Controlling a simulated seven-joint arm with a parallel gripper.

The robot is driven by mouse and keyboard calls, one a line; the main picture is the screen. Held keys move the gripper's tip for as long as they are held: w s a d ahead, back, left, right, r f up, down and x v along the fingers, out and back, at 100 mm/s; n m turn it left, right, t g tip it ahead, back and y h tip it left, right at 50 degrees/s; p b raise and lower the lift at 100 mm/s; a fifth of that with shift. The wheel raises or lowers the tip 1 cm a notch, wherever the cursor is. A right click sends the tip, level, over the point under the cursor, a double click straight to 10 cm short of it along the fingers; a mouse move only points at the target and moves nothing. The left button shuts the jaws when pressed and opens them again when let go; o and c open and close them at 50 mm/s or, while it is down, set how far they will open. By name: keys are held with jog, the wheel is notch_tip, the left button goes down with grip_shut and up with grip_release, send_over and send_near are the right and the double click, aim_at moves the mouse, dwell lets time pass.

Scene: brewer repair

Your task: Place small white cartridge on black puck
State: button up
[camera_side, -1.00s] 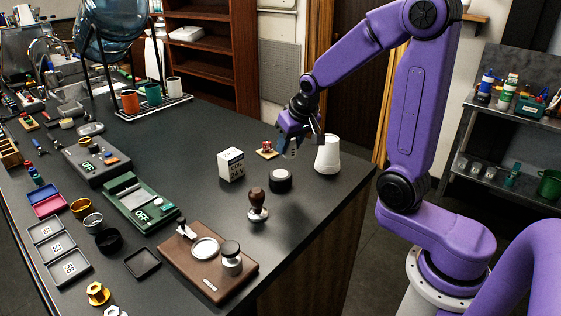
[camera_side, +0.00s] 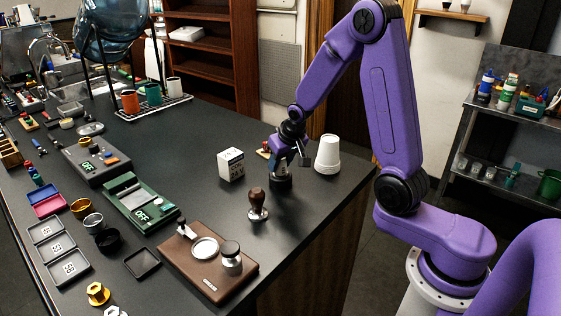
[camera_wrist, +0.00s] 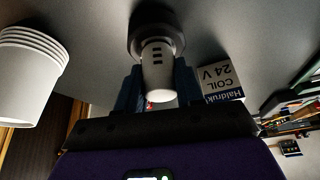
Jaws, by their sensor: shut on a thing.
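The small white cartridge (camera_wrist: 158,72) has dark marks on its side and sits between my fingers in the wrist view. My gripper (camera_side: 283,168) is shut on it. The black puck (camera_side: 280,184) stands on the dark bench directly below my gripper in the side view. In the wrist view the puck (camera_wrist: 139,28) is just beyond the cartridge's far end, and the two overlap in line. I cannot tell whether the cartridge touches the puck. The cartridge is mostly hidden by the fingers in the side view.
A stack of white cups (camera_side: 328,154) stands close to the right of my gripper. A white coil box (camera_side: 231,164) stands to the left. A wooden-handled tamper (camera_side: 258,204) stands in front. A small red part on a wooden base (camera_side: 263,151) is partly hidden behind my gripper.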

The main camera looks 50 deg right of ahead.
jog(key=shift+f, duration=0.1)
jog(key=o, duration=1)
jog(key=shift+o, duration=0.2)
